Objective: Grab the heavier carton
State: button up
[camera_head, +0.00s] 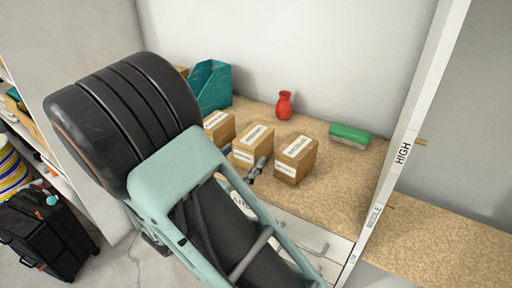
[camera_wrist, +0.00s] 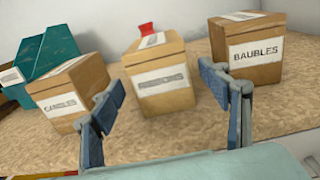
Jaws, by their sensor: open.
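Three brown cartons with white labels stand in a row on a speckled tan shelf. The left carton (camera_head: 219,127) has a label that I cannot read surely; it also shows in the wrist view (camera_wrist: 68,95). The middle carton (camera_head: 253,146) seems to read RIBBONS in the wrist view (camera_wrist: 160,82). The right carton (camera_head: 296,160) reads BAUBLES in the wrist view (camera_wrist: 256,52). My gripper (camera_wrist: 163,88) is open and empty, with its fingers spread in front of the middle carton. In the head view my gripper (camera_head: 245,162) is partly hidden behind my arm. The pictures do not show which carton is heavier.
A red vase (camera_head: 284,105) and a teal file holder (camera_head: 210,86) stand behind the cartons. A green-topped block (camera_head: 349,135) lies at the back right. A white post (camera_head: 405,148) marked HIGH borders the shelf.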

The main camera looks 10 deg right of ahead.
jog(key=shift+r+x, duration=0.15)
jog(key=shift+x, duration=1.4)
jog(key=shift+r+x, duration=0.1)
jog(key=shift+x, duration=1.45)
jog(key=shift+s, duration=0.1)
jog(key=shift+c, duration=0.7)
jog(key=shift+r, duration=0.1)
jog(key=c, duration=1.7)
